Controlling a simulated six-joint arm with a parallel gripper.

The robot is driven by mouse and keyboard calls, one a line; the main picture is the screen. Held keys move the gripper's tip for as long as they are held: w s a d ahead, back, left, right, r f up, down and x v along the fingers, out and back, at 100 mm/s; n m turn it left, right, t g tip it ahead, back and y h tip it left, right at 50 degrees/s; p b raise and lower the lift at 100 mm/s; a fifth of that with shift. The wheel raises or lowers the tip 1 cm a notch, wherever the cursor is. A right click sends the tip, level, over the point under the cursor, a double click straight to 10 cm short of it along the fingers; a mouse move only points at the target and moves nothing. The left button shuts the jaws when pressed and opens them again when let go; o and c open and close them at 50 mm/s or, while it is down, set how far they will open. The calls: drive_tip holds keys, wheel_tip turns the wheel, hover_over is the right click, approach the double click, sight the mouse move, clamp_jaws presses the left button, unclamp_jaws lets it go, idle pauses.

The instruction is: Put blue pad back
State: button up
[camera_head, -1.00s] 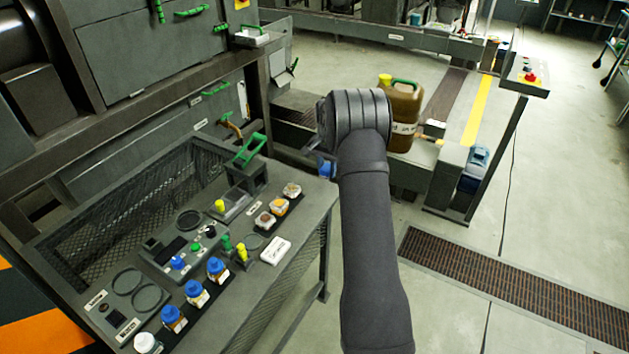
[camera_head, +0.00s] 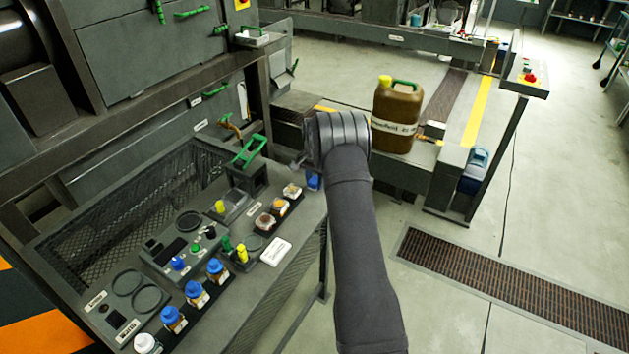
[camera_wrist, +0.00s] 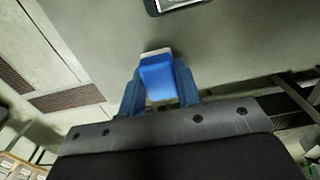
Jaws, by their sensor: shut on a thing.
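The blue pad (camera_wrist: 158,80) shows in the wrist view, a blue block with a pale edge at its far end. My gripper (camera_wrist: 160,88) is shut on it, with one blue finger on each side. In the head view a small blue patch (camera_head: 313,181) shows below my wrist, at the right end of the bench; I cannot tell there which part is pad and which is finger. The grey bench (camera_head: 262,310) holds several blue-capped bottles (camera_head: 195,291). Which spot belongs to the pad cannot be told.
A white block (camera_head: 275,251) and small jars (camera_head: 278,207) stand on the bench near its right edge. A green-handled device (camera_head: 249,152) stands at the back right corner. A brown jug (camera_head: 396,115) is behind my wrist. The floor on the right is open.

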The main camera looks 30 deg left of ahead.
sight(314, 180)
drive_tip(key=o, duration=0.9)
drive_tip(key=shift+f, duration=0.1)
drive_tip(key=shift+o, duration=0.2)
wheel_tip(314, 180, up, 12)
drive_tip(key=shift+r, duration=0.2)
drive_tip(key=shift+f, duration=0.1)
wheel_tip(314, 180, down, 12)
drive_tip(key=shift+f, duration=0.1)
drive_tip(key=shift+r, duration=2)
